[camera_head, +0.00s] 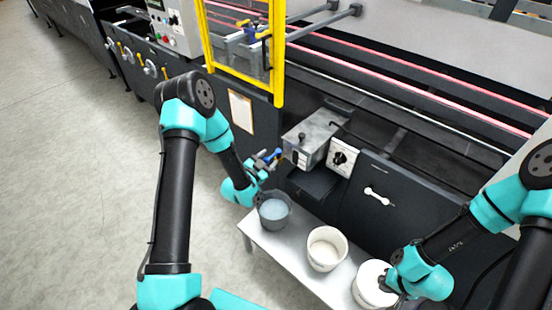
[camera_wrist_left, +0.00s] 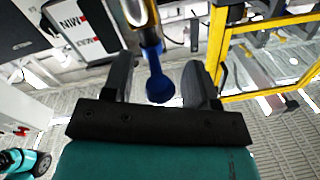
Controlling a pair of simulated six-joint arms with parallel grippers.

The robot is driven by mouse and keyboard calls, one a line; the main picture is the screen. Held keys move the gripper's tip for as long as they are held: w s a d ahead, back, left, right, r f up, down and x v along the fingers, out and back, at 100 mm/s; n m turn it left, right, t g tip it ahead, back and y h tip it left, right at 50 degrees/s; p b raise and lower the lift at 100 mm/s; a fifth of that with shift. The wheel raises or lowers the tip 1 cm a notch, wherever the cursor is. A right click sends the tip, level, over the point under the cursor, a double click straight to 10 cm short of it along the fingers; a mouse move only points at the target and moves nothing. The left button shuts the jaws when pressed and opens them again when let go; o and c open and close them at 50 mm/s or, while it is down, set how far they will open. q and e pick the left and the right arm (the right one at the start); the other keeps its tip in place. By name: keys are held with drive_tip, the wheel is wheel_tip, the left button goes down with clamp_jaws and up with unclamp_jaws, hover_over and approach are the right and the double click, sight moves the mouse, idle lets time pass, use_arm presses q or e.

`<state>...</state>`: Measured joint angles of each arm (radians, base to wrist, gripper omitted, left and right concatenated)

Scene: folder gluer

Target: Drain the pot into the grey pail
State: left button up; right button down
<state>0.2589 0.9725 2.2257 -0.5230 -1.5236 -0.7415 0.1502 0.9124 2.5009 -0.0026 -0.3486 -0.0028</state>
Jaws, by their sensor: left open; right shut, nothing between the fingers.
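The glue pot (camera_head: 315,138) is a grey metal box on the machine's front. A blue drain lever (camera_head: 274,154) sticks out at its lower left. My left gripper (camera_head: 268,161) is open at this lever. In the left wrist view the blue lever (camera_wrist_left: 160,87) lies between the open fingers (camera_wrist_left: 158,76), and I see no clear contact. The grey pail (camera_head: 264,222) stands on the bench below the left gripper, with a pale bluish surface inside. My right gripper (camera_head: 386,282) is shut and empty, at the right side of a white round tub.
The light grey bench (camera_head: 296,268) also carries an open white pail (camera_head: 327,261) in the middle and the white tub (camera_head: 369,287) at the right. A yellow guard frame (camera_head: 279,65) rises behind the left gripper. A white knob panel (camera_head: 342,158) sits right of the pot.

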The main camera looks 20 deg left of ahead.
use_arm(q)
drive_tip(key=shift+w+d, duration=0.1)
drive_tip(key=shift+w, duration=0.3)
clamp_jaws()
idle(0.4)
